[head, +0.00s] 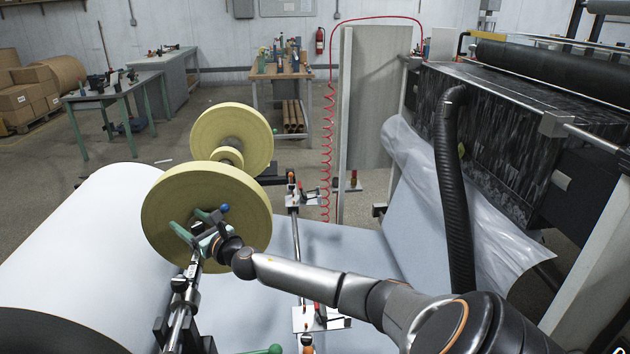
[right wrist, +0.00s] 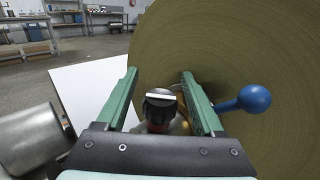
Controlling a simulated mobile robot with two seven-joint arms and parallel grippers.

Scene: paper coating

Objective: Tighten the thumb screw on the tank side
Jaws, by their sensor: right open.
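A black knob with a white line across its top (right wrist: 160,104), which looks like the thumb screw, shows in the right wrist view with red beneath it. My right gripper (right wrist: 158,72) is open, with one green finger on each side of the knob; I cannot tell whether either finger touches it. In the head view my right gripper (head: 189,222) is in front of the near yellow disc (head: 165,200), at the end of the metal shaft, and the knob is hidden there. A blue ball handle (right wrist: 255,98) stands just right of the right finger. My left gripper is not in view.
The yellow disc (right wrist: 235,45) rises close behind the fingers in the wrist view. A large white paper roll (head: 85,245) lies to the left. A black hose (head: 455,190) and the dark coating machine (head: 500,130) stand to the right.

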